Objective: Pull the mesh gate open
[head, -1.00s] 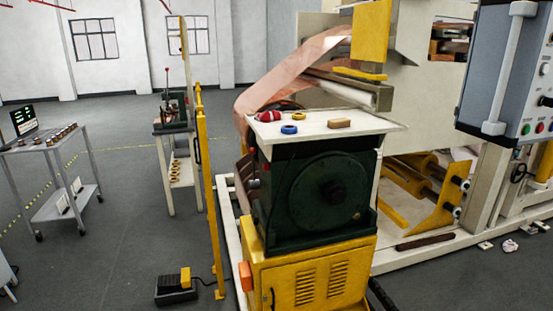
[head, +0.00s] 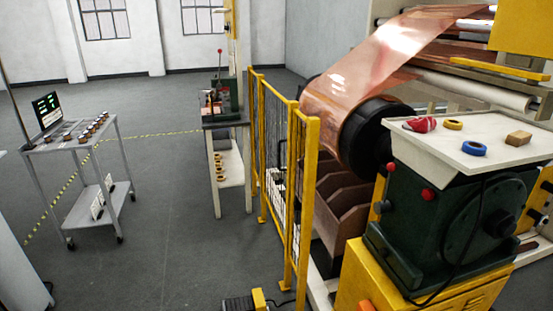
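The mesh gate (head: 279,160) is a yellow-framed panel with thin dark mesh, standing upright in the middle of the head view. It is seen at a steep angle, with a thick yellow post (head: 307,190) at its near end. I cannot tell whether the gate is latched, and no handle is clear. Neither of my grippers is in view.
Behind the gate are brown bins (head: 342,210) and a copper foil roll (head: 365,75). A green machine (head: 450,215) on a yellow cabinet stands at right. A foot pedal (head: 245,302) lies at the gate's near foot.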

